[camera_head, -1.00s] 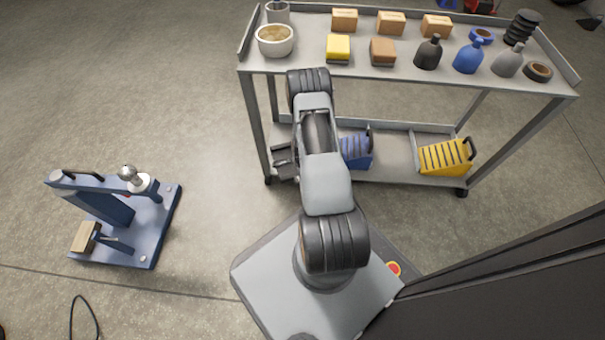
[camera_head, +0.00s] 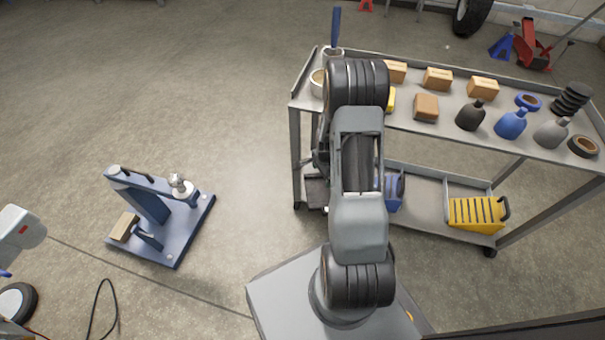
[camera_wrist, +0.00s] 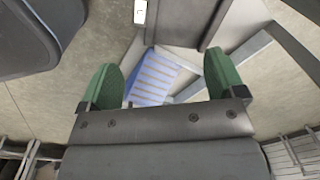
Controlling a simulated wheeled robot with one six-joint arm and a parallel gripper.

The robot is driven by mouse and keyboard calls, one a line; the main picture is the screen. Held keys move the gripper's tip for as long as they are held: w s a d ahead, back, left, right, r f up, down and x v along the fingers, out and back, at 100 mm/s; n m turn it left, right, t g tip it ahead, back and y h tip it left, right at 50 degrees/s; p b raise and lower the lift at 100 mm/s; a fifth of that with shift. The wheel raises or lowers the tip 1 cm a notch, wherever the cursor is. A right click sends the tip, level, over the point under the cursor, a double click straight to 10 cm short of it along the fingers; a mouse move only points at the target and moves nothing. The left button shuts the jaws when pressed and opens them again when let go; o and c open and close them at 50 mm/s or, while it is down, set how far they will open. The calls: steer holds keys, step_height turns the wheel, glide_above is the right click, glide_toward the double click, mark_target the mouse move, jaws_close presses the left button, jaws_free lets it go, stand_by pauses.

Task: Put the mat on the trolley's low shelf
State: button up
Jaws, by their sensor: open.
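The trolley (camera_head: 297,150) stands right of centre in the head view, and its low shelf (camera_head: 425,190) is partly hidden by my arm. A dark flat piece (camera_head: 317,191), which looks like the mat, lies at the shelf's left end. I cannot make out its edges fully. In the wrist view a dark grey slab (camera_wrist: 185,22) shows at the top; I cannot tell if it is the mat. My gripper (camera_wrist: 162,66) is open, its green fingers apart with nothing between them. In the head view it is mostly hidden beside my arm.
A blue slotted block (camera_wrist: 155,78) lies on the low shelf beyond my fingers, and a yellow one (camera_head: 475,214) sits at its right end. The top shelf holds boxes, bottles and rolls. A blue press (camera_head: 160,215) stands on the floor to the left, with clear floor between.

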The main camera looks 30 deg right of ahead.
steer(key=s+a+r+n+t, duration=0.1)
steer(key=a+r+n, duration=0.4)
steer(key=r, duration=0.4)
steer(key=s+a+r+n, duration=0.1)
steer(key=a+r+n, duration=0.35)
steer(key=r, duration=0.45)
steer(key=s+a+r+n+t, duration=0.1)
steer(key=s+a+r+n, duration=0.7)
steer(key=s+r, duration=0.1)
steer(key=shift+s, duration=0.75)
steer(key=shift+n, duration=0.25)
